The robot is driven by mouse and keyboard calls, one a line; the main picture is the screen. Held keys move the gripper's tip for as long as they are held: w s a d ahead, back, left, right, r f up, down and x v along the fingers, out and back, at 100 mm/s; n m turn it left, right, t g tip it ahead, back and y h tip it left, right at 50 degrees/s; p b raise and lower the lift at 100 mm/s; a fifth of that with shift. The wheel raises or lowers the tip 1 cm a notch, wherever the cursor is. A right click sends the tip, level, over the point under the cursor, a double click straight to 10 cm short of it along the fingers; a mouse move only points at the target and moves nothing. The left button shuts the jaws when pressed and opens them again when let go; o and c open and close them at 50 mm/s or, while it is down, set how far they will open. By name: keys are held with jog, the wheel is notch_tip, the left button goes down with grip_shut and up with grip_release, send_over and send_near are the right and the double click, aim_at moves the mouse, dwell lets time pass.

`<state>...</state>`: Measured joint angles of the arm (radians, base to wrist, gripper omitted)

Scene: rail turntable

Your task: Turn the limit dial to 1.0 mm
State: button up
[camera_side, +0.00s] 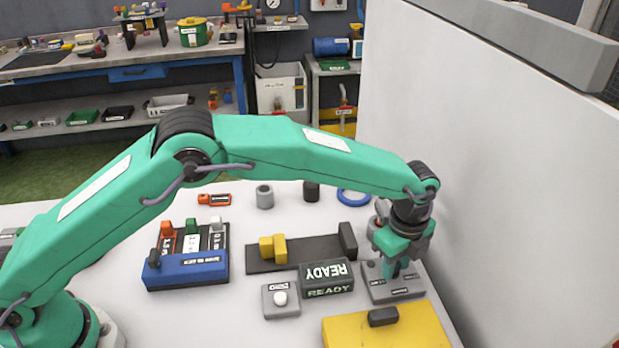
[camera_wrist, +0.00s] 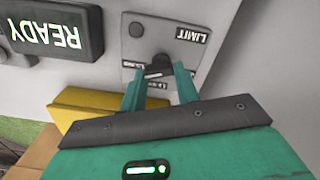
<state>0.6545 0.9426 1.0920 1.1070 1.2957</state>
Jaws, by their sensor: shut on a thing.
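The limit dial's grey panel (camera_side: 397,293) lies at the right of the table, below my gripper in the side view. In the wrist view the panel (camera_wrist: 193,53) carries a LIMIT label, and the dark dial knob (camera_wrist: 157,66) sits between my fingers. My gripper (camera_wrist: 159,82) is shut on the knob, with a green finger on each side. In the side view my gripper (camera_side: 391,268) points down onto the panel and hides the knob. The small scale labels are partly covered by the fingers, so I cannot read the dial's setting.
A dark READY display (camera_side: 326,279) stands left of the panel, with a white-button box (camera_side: 281,299) beside it. A yellow block (camera_side: 365,332) with a dark handle is in front. A dark rail (camera_side: 300,252) lies behind. A white wall (camera_side: 500,160) rises close on the right.

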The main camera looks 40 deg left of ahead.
aim_at(397, 265)
jog(key=n, duration=0.7)
jog(key=shift+w+d+r, duration=0.1)
jog(key=shift+w, duration=0.05)
jog(key=n, duration=0.6)
jog(key=shift+w, duration=0.15)
dwell(0.3)
jog(key=o, duration=1)
jog(key=shift+r, duration=3.9)
jog(key=shift+r, duration=0.1)
